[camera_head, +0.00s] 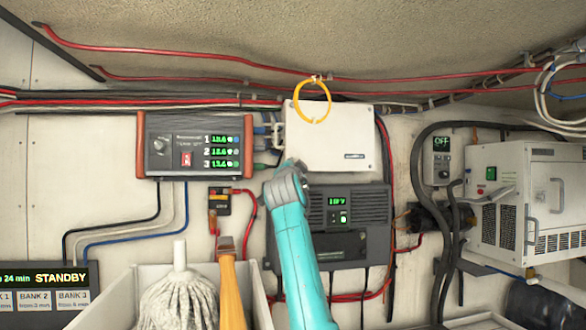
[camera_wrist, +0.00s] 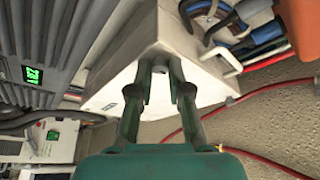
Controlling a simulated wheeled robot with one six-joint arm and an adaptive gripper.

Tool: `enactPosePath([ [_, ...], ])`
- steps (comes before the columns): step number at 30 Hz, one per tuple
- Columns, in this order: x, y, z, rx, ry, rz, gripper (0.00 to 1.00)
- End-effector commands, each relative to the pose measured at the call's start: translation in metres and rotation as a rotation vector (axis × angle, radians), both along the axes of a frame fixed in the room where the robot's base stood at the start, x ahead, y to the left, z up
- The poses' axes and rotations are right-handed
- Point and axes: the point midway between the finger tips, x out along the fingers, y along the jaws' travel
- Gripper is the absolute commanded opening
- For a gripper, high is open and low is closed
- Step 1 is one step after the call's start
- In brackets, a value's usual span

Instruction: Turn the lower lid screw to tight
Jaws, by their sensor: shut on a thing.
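The white box with its pale lid (camera_head: 340,140) is on the wall, above a dark grey unit. My gripper (camera_head: 290,166) is at the lid's lower left corner in the head view, where my wrist hides that corner and any screw there. In the wrist view the lid (camera_wrist: 120,88) lies beyond my green fingers. My gripper (camera_wrist: 160,66) is shut on a small pale screw head (camera_wrist: 157,71) between the fingertips, against the lid. Its slot or mark is too small to read.
An orange ring (camera_head: 311,101) hangs over the lid's upper edge. A red-framed display unit (camera_head: 194,146) is on the left, with cables between it and the box. The dark grey unit (camera_head: 362,205) is just below. A mop (camera_head: 179,300) stands in front.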

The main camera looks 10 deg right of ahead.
Motion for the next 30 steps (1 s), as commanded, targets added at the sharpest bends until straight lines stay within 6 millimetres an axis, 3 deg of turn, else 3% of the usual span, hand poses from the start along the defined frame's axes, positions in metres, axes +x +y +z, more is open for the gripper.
enactPosePath([
  [8,0.001,0.0,-0.002,0.001,0.003,0.0,0.0],
  [9,0.001,0.0,-0.002,0.001,0.003,0.001,0.2],
  [12,0.001,0.0,-0.002,0.0,0.002,0.001,0.43],
  [23,0.0,0.0,0.003,0.0,0.0,0.0,0.43],
  [30,0.0,0.0,0.037,0.0,-0.002,0.001,0.43],
])
